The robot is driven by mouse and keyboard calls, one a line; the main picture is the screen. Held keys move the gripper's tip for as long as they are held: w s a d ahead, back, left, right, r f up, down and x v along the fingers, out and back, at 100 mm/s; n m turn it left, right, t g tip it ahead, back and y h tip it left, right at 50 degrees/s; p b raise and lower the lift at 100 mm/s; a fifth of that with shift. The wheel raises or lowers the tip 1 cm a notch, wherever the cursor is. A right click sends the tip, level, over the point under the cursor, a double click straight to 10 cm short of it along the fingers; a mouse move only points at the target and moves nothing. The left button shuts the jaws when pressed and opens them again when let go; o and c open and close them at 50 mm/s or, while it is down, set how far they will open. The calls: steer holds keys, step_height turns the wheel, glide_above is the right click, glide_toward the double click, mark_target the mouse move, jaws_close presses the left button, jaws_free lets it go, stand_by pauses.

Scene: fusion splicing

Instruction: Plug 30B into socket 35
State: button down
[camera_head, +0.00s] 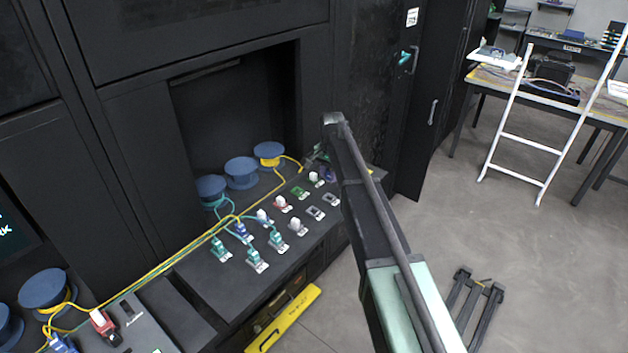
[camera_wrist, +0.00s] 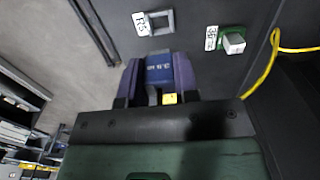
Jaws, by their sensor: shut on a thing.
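My gripper (camera_wrist: 158,88) has purple fingers shut on a blue plug (camera_wrist: 159,68) in the wrist view. The plug has small white lettering that I cannot read surely. Just beyond it is an empty grey square-framed socket (camera_wrist: 161,21) with a white label; I cannot tell its number for certain. The plug looks apart from this socket. In the head view my gripper (camera_head: 326,173) is over the far right end of the sloped socket panel (camera_head: 222,279), mostly hidden by my arm; the held plug cannot be made out there.
A green socket with a white plug (camera_wrist: 233,43) sits beside the empty socket, with a yellow cable (camera_wrist: 270,64) near it. Several plugged sockets, teal cables and blue spools (camera_head: 241,173) fill the panel area. A black cabinet stands behind; a white ladder (camera_head: 525,130) stands right.

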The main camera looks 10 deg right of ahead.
glide_above(298, 193)
step_height(298, 193, down, 5)
steer(key=b, duration=0.4)
steer(key=shift+w+b, duration=0.1)
steer(key=shift+b, duration=0.3)
steer(key=shift+f+b, duration=0.8)
steer(key=shift+f+b, duration=0.55)
steer(key=shift+b, duration=0.05)
stand_by(0.4)
steer(key=shift+r, duration=0.1)
steer(key=c, duration=0.8)
jaws_free()
